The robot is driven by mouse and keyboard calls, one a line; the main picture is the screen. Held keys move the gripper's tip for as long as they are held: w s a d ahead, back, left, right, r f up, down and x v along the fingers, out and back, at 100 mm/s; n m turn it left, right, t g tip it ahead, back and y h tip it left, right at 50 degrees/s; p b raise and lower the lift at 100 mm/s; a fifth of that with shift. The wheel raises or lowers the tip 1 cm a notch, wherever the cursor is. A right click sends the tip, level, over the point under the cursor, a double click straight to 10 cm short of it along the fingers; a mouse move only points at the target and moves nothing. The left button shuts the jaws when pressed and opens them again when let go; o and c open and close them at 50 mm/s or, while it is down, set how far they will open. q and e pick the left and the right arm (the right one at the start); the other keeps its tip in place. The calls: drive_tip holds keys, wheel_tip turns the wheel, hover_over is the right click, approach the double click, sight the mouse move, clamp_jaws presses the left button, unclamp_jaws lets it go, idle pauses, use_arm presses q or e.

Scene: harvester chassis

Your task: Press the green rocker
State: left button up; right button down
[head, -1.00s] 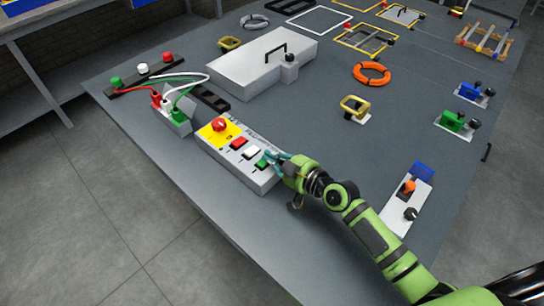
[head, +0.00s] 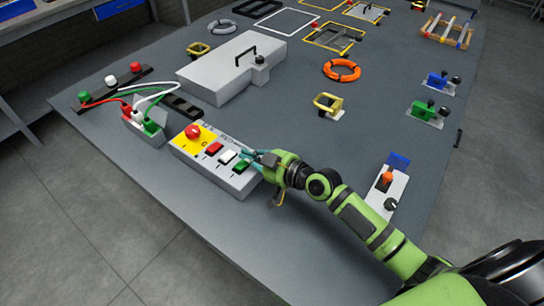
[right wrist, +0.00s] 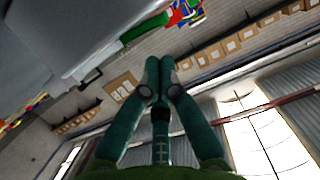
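The green rocker (head: 241,166) is at the right end of a row of rockers on a grey control box (head: 187,156) in the head view. My right gripper (head: 251,156) is just above and to the right of it, fingertips pointing toward the box. I cannot tell whether they touch the rocker. In the right wrist view, the teal fingers of my right gripper (right wrist: 158,64) are together and hold nothing visible. My left gripper is not in view.
On the box beside the green rocker are a white rocker (head: 228,156), a red rocker (head: 214,148) and a red mushroom button (head: 193,131). A cable socket block (head: 144,128) stands to the left. The tabletop in front of the box is clear.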

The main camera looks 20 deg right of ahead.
wheel_tip(320, 180, up, 3)
drive_tip(key=shift+w+d+p, duration=0.1)
drive_tip(key=shift+w+p, duration=0.05)
drive_tip(key=shift+p, duration=0.55)
drive_tip(key=shift+s+d+f+b, duration=0.25)
drive_tip(key=shift+s+d+b, duration=0.15)
drive_tip(key=shift+s, duration=0.1)
drive_tip(key=shift+s+d+f+b, duration=0.25)
drive_tip(key=shift+s+d+b, duration=0.1)
drive_tip(key=shift+s+b, duration=0.1)
use_arm(q)
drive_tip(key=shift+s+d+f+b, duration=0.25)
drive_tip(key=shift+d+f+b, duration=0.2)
drive_tip(key=shift+b, duration=0.45)
use_arm(e)
drive_tip(key=v, duration=0.8)
drive_tip(key=shift+r, duration=0.25)
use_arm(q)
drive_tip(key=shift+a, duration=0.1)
use_arm(e)
drive_tip(key=shift+w, duration=0.1)
